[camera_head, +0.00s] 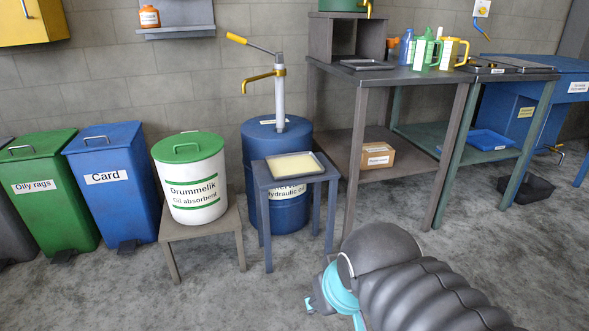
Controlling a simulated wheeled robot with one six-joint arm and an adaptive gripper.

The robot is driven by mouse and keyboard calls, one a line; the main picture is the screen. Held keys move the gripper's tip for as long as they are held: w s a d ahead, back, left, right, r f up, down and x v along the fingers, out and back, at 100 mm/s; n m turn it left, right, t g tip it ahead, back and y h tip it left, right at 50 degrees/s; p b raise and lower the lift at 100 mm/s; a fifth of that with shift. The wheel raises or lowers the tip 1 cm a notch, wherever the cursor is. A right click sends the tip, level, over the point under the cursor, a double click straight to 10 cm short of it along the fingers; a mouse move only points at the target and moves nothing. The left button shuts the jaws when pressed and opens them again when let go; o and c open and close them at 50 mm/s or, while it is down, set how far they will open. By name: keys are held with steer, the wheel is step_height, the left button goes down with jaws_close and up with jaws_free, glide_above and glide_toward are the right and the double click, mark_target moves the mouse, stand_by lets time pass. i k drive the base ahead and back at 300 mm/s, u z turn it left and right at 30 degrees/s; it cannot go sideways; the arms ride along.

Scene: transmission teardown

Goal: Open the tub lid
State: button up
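The tub (193,205) is white with green bands and a label reading "Drummelik Oil absorbent". It stands upright on a low stand left of centre. Its round green lid (187,147) sits flat on top, closed, with a small handle (186,151) on its upper face. My arm comes in at the bottom right, grey and ribbed with turquoise bands. What seems to be my gripper (316,300) shows only in small part beyond the turquoise band, low over the floor, to the right of the tub and well apart from it. Its fingers are hidden behind the arm.
A low brown stand (203,233) carries the tub. A blue card bin (112,190) stands close on its left. A blue drum (290,205) with a hand pump is to its right, behind a small table (262,180) holding a tray. The floor (190,300) in front is clear.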

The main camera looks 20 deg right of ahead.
mark_target(189, 147)
steer(key=u, duration=0.8)
steer(key=i, duration=0.8)
steer(key=u, duration=0.4)
steer(key=i, duration=0.75)
steer(key=z, duration=0.35)
